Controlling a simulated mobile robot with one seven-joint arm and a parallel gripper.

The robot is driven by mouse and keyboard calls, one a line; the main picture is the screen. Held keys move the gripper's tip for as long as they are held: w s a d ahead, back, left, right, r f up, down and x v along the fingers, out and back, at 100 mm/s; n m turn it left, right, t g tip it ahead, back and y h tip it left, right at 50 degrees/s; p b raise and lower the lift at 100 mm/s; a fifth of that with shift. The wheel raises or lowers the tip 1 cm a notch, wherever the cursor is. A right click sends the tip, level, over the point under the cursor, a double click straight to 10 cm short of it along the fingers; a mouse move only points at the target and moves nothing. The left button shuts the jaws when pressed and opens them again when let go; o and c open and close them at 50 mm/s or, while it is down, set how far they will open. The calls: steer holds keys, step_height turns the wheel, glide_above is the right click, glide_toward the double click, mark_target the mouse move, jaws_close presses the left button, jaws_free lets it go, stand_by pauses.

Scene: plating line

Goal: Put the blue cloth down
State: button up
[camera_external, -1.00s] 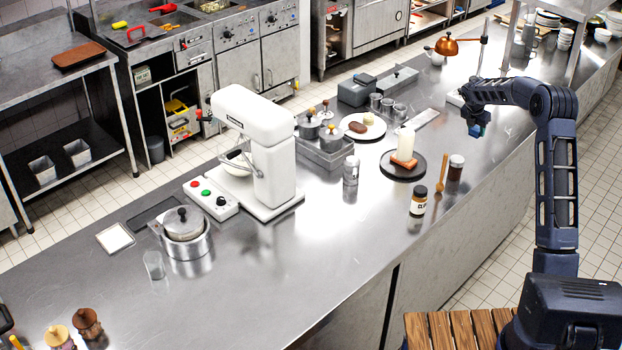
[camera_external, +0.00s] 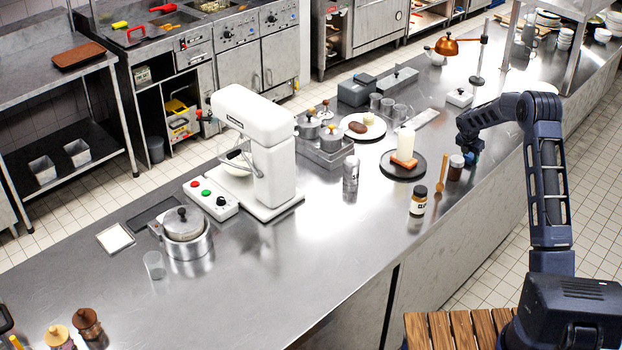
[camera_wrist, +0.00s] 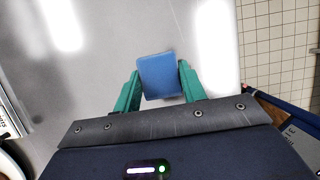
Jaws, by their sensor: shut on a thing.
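The blue cloth (camera_wrist: 159,76) is a small folded blue block between the two green fingers of my gripper (camera_wrist: 159,88) in the wrist view. The fingers touch it on its left and right sides. In the external view my gripper (camera_external: 470,158) is low over the steel counter, just right of the dark jar with a pale lid. The cloth shows there only as a small blue patch (camera_external: 473,157) under my wrist. I cannot tell whether the cloth touches the counter.
A dark jar (camera_external: 455,170) stands close to the left of my gripper. A wooden spoon (camera_external: 441,175) and a labelled jar (camera_external: 418,202) are farther left. A black plate (camera_external: 389,170) bears a pale bottle. In the wrist view, the steel counter (camera_wrist: 110,40) around the cloth is bare.

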steer(key=shift+f, duration=0.15)
steer(key=o, duration=1)
steer(key=shift+c, duration=0.2)
